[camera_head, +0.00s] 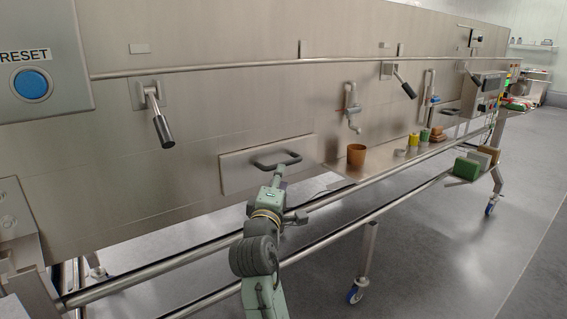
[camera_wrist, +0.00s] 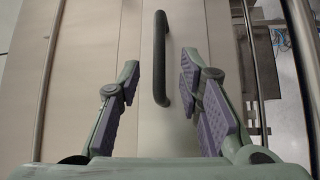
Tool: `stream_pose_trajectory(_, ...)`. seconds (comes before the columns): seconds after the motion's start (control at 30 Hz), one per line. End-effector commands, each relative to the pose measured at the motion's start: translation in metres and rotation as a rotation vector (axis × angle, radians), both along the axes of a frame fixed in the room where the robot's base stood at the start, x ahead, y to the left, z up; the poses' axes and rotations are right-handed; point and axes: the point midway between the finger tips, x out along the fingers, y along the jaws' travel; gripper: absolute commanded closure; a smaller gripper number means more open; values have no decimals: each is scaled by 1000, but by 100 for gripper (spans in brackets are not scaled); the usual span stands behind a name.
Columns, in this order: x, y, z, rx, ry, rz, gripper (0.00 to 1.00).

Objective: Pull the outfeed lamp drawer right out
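The drawer (camera_head: 236,173) is a flat steel front set in the long steel machine panel, and it looks closed. It carries a dark bow handle (camera_head: 277,161). In the wrist view the handle (camera_wrist: 160,60) runs up and down the picture, with the drawer front (camera_wrist: 165,130) behind it. My gripper (camera_head: 279,180) is just below the handle in the head view. In the wrist view my gripper (camera_wrist: 158,80) is open, with its purple-padded fingers on either side of the handle's near end. Neither finger visibly touches it.
A steel rail (camera_head: 180,262) runs along the machine below the drawer. An orange cup (camera_head: 356,155) stands on a shelf to the right. Lever handles (camera_head: 160,118) stick out above. A blue reset button (camera_head: 31,84) is at the left. The floor at the right is open.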

Motion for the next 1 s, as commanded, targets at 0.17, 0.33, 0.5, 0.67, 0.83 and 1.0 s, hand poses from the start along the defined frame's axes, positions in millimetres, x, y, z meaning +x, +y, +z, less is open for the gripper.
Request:
stream_pose_trajectory(0.17,35,-6,8,0,0,0,67)
stream_pose_trajectory(0.33,60,-9,10,1,0,2,67)
stream_pose_trajectory(0.5,72,-11,11,3,-1,2,67)
stream_pose_trajectory(0.67,75,-12,11,3,-2,3,67)
stream_pose_trajectory(0.83,74,-11,11,3,-2,3,69)
stream_pose_trajectory(1.0,74,-11,11,3,-2,3,80)
